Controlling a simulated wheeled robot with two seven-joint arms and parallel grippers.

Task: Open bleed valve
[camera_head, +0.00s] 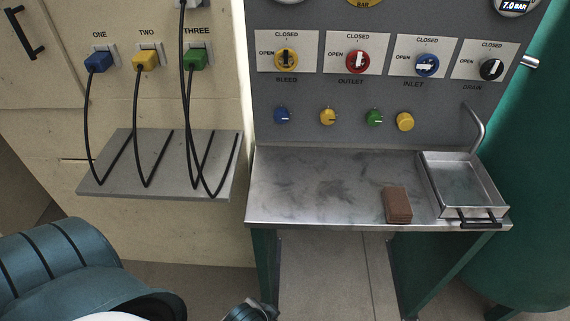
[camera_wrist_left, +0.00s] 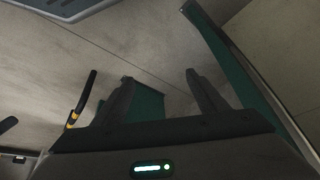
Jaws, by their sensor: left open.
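The bleed valve (camera_head: 286,58) is a yellow round knob with a dark handle, on a white plate at the left of the grey panel's valve row. Its handle looks upright, in line with the CLOSED mark above; the OPEN mark is to its left. In the left wrist view my left gripper (camera_wrist_left: 163,95) is open and empty, with its two dark fingers apart over the floor. It is well away from the valve, which does not show in that view. My right gripper is in neither view.
Red outlet (camera_head: 358,62), blue inlet (camera_head: 427,66) and black drain (camera_head: 491,69) valves stand to the right. Below are several small coloured knobs and a metal table (camera_head: 310,190) with a brown block (camera_head: 397,205) and a metal tray (camera_head: 501,207). Cabled plugs hang over a grey shelf (camera_head: 112,181) at left.

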